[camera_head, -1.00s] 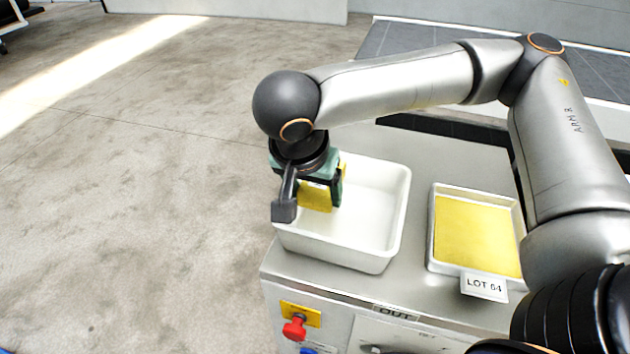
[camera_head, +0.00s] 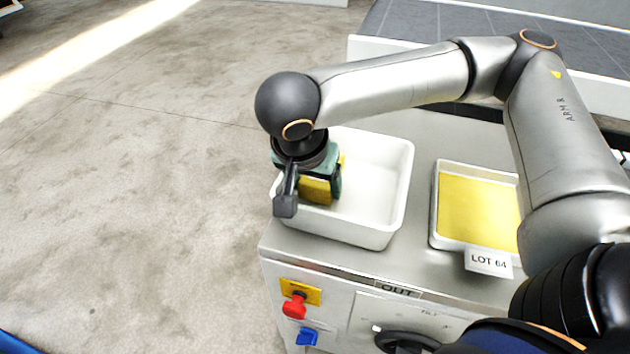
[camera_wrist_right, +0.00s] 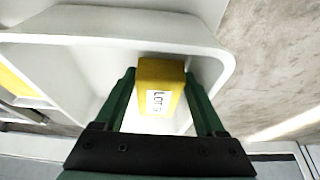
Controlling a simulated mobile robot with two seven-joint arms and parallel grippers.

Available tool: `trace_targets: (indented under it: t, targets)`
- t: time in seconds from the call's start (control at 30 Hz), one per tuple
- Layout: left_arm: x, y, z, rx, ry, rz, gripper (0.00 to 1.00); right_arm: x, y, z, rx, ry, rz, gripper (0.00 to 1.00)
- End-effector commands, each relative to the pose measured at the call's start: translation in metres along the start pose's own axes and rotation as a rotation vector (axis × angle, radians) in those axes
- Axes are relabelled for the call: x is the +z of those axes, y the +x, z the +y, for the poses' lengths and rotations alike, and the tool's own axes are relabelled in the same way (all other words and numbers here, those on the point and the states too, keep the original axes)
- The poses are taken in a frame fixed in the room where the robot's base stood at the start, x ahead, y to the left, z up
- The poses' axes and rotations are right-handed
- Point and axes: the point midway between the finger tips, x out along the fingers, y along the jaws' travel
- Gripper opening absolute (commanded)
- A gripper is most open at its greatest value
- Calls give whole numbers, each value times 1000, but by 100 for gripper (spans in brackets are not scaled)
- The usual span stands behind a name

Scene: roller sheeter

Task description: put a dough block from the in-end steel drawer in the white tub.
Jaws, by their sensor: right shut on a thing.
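The white tub (camera_head: 378,222) stands on the steel top at the out end. My right gripper (camera_head: 317,188) reaches down over the left part of the tub. It is shut on a yellow dough block (camera_head: 315,191), held at the tub's left side, low between the walls. In the right wrist view the block (camera_wrist_right: 160,90) sits between the green fingers, its white lot label partly readable, with the tub's rim (camera_wrist_right: 130,22) around it. I cannot tell whether the block touches the tub floor. The left gripper and the steel drawer are not in view.
A steel tray (camera_head: 436,212) with a flat yellow sheet (camera_head: 478,208) and a LOT 64 card (camera_head: 488,263) stands right of the tub. A red knob (camera_head: 294,306) and a blue knob (camera_head: 307,336) are on the front panel. Open floor lies left.

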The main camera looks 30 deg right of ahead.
Motion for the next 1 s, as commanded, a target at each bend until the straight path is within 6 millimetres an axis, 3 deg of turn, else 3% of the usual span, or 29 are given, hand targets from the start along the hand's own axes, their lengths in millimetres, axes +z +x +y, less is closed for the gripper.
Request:
trace_targets:
  t: [0.03, 0.27, 0.57, 0.77, 1.0]
  targets:
    - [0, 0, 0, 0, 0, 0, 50, 0, 0, 0, -1, 1, 1, 74]
    - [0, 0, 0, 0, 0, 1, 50, 0, 0, 0, -1, 1, 1, 100]
    - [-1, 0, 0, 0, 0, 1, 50, 0, -2, 0, 0, 0, -1, 100]
    - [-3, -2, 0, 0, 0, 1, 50, 0, -30, -1, -4, -2, 0, 100]
    - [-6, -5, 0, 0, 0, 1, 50, 0, -83, -1, -5, -1, 1, 100]
